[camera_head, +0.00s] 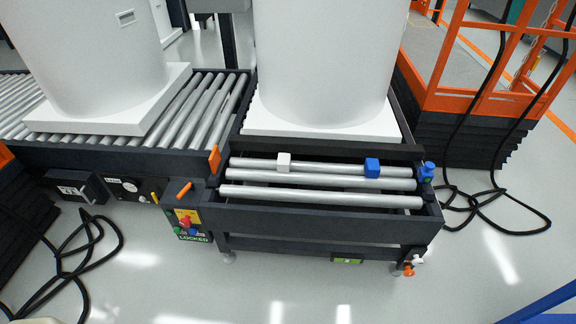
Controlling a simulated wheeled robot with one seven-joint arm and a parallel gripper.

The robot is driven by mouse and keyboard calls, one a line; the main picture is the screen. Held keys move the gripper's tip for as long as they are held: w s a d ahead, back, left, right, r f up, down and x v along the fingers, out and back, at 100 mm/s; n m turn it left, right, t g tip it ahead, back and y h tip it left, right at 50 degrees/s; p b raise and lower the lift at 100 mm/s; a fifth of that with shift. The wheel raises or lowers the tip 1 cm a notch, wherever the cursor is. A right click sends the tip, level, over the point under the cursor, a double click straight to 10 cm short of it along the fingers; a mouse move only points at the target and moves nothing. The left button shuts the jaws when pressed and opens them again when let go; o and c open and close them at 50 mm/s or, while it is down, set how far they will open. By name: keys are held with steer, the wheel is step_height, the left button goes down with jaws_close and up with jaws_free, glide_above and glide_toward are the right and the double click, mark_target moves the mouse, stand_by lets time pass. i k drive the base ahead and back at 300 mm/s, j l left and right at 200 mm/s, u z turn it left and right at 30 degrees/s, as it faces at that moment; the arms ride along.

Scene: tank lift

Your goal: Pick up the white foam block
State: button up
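A small white block (284,162) sits on the rear exposed roller of the near conveyor end, left of the middle. A blue block (372,168) sits on the same roller farther right, clearly apart from it. Both blocks look upright, and nothing touches the white one except the roller under it. My gripper does not show in this view.
Large white tanks on white bases stand on the conveyor (190,115) behind and to the left. An orange lever (184,190) and control panel (190,225) are at the left corner. Black cables (495,205) lie on the floor at right.

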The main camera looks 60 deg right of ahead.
mark_target(283, 163)
steer(key=k+l+u, duration=0.1)
steer(key=l, duration=0.3)
steer(key=k+l+u, duration=0.1)
steer(key=l, duration=0.3)
steer(key=k+l+u, duration=0.1)
steer(key=l, duration=0.25)
steer(key=k+l+u, duration=0.1)
steer(key=k+l, duration=0.15)
steer(key=k+l+u, duration=0.1)
steer(key=l, duration=0.35)
steer(key=k, duration=0.1)
